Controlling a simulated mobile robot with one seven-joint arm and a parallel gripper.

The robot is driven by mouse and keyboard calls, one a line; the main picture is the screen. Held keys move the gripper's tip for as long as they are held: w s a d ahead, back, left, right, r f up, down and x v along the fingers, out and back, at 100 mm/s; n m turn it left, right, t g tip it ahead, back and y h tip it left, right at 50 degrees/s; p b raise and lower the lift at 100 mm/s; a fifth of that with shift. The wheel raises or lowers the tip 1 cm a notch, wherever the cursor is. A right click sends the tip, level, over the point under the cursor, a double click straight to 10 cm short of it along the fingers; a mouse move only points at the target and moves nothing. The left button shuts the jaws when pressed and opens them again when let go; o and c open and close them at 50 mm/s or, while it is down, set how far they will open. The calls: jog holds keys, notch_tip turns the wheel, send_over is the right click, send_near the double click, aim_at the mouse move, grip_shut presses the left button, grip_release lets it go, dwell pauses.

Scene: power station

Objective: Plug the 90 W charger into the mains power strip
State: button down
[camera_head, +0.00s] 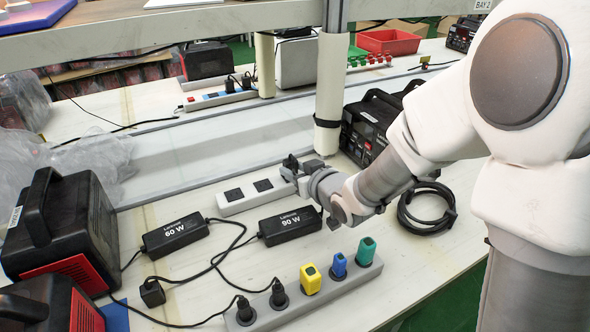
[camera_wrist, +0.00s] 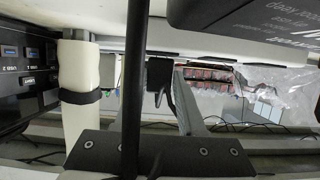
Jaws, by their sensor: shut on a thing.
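The 90 W charger (camera_head: 290,226), a black brick with a white label, lies on the table in the head view, with a dark cable leaving its left end. A pale power strip (camera_head: 232,207) with dark sockets lies behind it, its right end hidden by my gripper. My gripper (camera_head: 293,170) is at that right end, shut on a black plug (camera_wrist: 159,74). In the wrist view the plug sits between the fingers with a cord hanging from it. I cannot tell whether it touches the strip or which charger its cord joins.
The 60 W charger (camera_head: 175,234) lies left of the 90 W one. A front strip (camera_head: 350,283) holds black, yellow, blue and green plugs. A white post (camera_head: 330,90) and a black power unit (camera_head: 362,132) stand close to my gripper.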

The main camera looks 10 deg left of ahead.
jog(key=shift+f, duration=0.2)
jog(key=shift+c, duration=2.1)
grip_release()
jog(key=s+d+r+p, duration=0.1)
jog(key=d+r+p, duration=0.6)
jog(key=d+r, duration=0.4)
jog(key=shift+d+p, duration=0.3)
jog(key=shift+d, duration=0.05)
jog(key=shift+s, duration=0.15)
